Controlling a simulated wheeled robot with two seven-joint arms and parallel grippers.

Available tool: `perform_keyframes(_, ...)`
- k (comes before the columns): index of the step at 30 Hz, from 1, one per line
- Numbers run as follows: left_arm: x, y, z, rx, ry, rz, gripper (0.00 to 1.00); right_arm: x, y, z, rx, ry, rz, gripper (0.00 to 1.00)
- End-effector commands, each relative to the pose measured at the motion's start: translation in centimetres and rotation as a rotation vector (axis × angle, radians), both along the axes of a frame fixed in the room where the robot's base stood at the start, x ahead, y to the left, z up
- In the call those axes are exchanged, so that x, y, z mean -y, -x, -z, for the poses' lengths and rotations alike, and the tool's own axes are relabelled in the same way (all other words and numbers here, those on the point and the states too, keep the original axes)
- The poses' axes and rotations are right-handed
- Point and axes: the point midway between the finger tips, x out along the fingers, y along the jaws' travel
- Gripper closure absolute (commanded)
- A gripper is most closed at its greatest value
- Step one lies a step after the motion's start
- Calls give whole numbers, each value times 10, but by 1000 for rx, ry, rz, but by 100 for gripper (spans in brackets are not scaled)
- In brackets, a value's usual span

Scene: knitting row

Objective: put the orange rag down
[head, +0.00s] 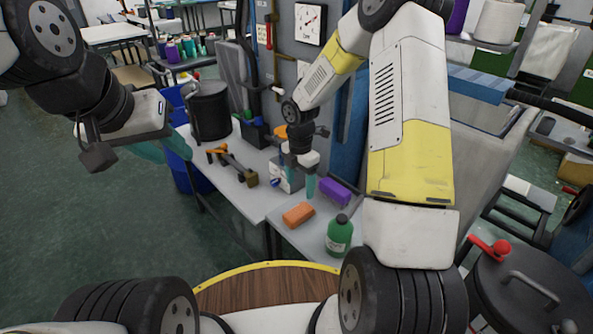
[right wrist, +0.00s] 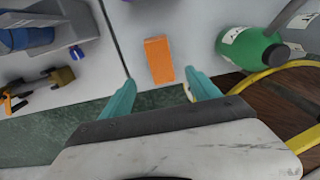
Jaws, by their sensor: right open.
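The orange rag (head: 298,215), a folded block, lies flat on the light grey table (head: 280,238) near its front edge. My right gripper (head: 310,188) hangs above the table just behind the rag in the head view. In the right wrist view its two teal fingers are spread wide (right wrist: 164,92), with nothing between them. The rag (right wrist: 159,60) shows beyond the fingertips, apart from them. My left gripper (head: 160,150) is at the upper left over the floor, away from the table; its finger gap is not clear.
A green bottle (head: 339,236) stands right of the rag, and a purple block (head: 334,192) lies behind it. An orange-handled tool (head: 232,166) and a black bucket (head: 209,111) are further left. A round wooden surface with yellow rim (head: 265,290) is in front.

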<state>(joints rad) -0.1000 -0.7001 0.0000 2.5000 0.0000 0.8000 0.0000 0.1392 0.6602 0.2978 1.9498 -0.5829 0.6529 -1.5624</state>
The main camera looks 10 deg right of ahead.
Motion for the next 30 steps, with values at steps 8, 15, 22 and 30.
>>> perform_keyframes(8, 0, 0, 0, 0, 0, 0, 64, 17, 17, -86, 94, 11, 339, 29)
perform_keyframes(15, 0, 0, 0, 0, 0, 0, 64, 31, 64, -179, 204, -64, 834, 29)
perform_keyframes(22, 0, 0, 0, 0, 0, 0, 64, 37, 124, -244, 263, -233, 1300, 29)
perform_keyframes(30, 0, 0, 0, 0, 0, 0, 64, 34, 195, -287, 217, -517, 1786, 29)
